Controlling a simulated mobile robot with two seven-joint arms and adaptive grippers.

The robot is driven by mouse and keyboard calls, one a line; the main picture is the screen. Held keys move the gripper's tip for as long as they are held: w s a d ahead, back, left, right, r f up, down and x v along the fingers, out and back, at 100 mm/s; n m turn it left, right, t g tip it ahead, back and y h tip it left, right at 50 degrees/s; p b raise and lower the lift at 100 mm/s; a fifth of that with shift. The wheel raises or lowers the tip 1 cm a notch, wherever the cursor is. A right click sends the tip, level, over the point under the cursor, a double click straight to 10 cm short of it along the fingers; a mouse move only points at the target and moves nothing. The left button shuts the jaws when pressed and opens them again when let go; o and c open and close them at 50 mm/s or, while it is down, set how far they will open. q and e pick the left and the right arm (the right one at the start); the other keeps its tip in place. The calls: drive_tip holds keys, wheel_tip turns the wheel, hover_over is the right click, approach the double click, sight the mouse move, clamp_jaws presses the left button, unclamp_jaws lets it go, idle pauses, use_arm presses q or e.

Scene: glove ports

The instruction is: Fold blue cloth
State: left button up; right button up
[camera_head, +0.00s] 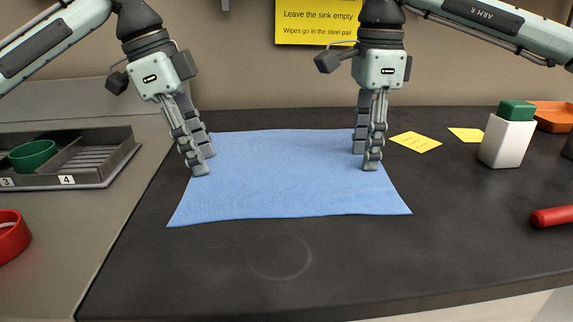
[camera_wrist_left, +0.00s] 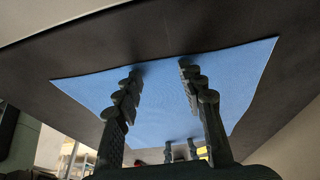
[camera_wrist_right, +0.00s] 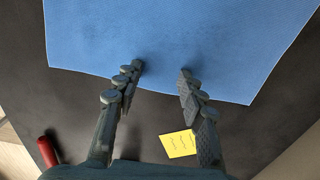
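The blue cloth (camera_head: 285,185) lies flat and spread out on the dark worktop, with slightly wavy edges. My left gripper (camera_head: 204,163) points down over the cloth's left part, fingers apart. The left wrist view shows bare cloth (camera_wrist_left: 160,95) between those fingers. My right gripper (camera_head: 365,160) points down over the cloth's right part, near its right edge. In the right wrist view its fingers are apart, with cloth (camera_wrist_right: 165,35) beyond the tips and nothing between them. I cannot tell whether the fingertips touch the cloth.
Two yellow notes (camera_head: 416,142) (camera_head: 466,134), a white bottle with a green cap (camera_head: 507,140), an orange tray (camera_head: 552,115) and a red handle (camera_head: 552,216) are at right. A grey divided tray (camera_head: 105,160) and red ring (camera_head: 10,240) are at left. The worktop in front is clear.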

use_arm(q)
drive_tip(key=c, duration=0.5)
use_arm(e)
drive_tip(key=c, duration=0.5)
use_arm(q)
drive_tip(key=shift+f, duration=0.15)
clamp_jaws()
use_arm(e)
drive_tip(key=shift+f, duration=0.1)
clamp_jaws()
use_arm(q)
drive_tip(key=shift+f, duration=0.1)
